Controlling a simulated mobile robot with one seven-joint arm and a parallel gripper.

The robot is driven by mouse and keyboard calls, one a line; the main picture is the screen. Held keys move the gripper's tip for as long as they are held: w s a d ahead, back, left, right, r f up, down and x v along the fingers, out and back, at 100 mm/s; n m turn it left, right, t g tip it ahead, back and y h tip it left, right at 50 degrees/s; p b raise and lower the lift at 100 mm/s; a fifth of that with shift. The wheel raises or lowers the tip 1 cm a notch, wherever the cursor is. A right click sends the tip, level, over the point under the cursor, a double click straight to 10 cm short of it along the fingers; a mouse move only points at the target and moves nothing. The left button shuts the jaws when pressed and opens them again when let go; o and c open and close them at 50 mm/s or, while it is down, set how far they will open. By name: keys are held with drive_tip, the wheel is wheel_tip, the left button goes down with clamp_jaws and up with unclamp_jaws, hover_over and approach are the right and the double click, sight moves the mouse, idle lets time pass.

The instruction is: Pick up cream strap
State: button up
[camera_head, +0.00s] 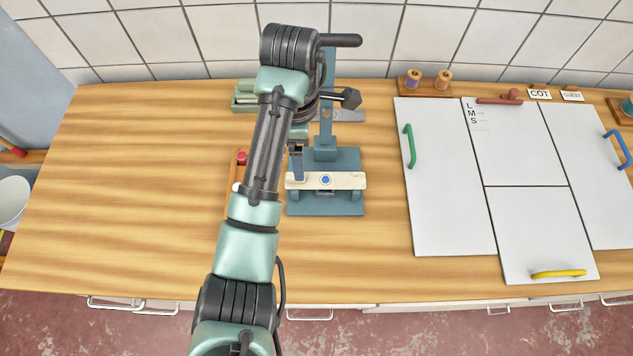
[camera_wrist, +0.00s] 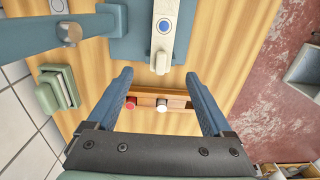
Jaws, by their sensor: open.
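The cream strap (camera_head: 342,181) is a pale flat bar with a blue round spot, lying across the front of a blue stand (camera_head: 345,206). In the wrist view the strap (camera_wrist: 161,60) shows at the top centre, beyond my fingertips, with its blue spot in sight. My gripper (camera_wrist: 159,76) is open, its two blue fingers apart with nothing held between them. In the head view my gripper (camera_head: 297,168) is over the strap's left end, and one finger hides a little of it. I cannot tell whether the finger touches the strap.
A wooden tray (camera_wrist: 177,101) with a red knob (camera_wrist: 131,103) and a white knob (camera_wrist: 162,104) shows between my fingers. A green block (camera_wrist: 58,88) stands left. White boards (camera_head: 440,185) with coloured handles cover the right. The wooden counter (camera_head: 120,190) is clear at left.

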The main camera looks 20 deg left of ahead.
sight(313, 181)
wheel_tip(313, 181, down, 4)
drive_tip(key=b, duration=0.3)
drive_tip(key=shift+a+f, duration=0.1)
drive_tip(key=shift+f, duration=0.05)
drive_tip(key=shift+s+a+f, duration=0.1)
drive_tip(key=shift+f, duration=0.9)
drive_tip(key=shift+s+a+f, duration=0.1)
drive_tip(key=shift+f, duration=0.85)
clamp_jaws()
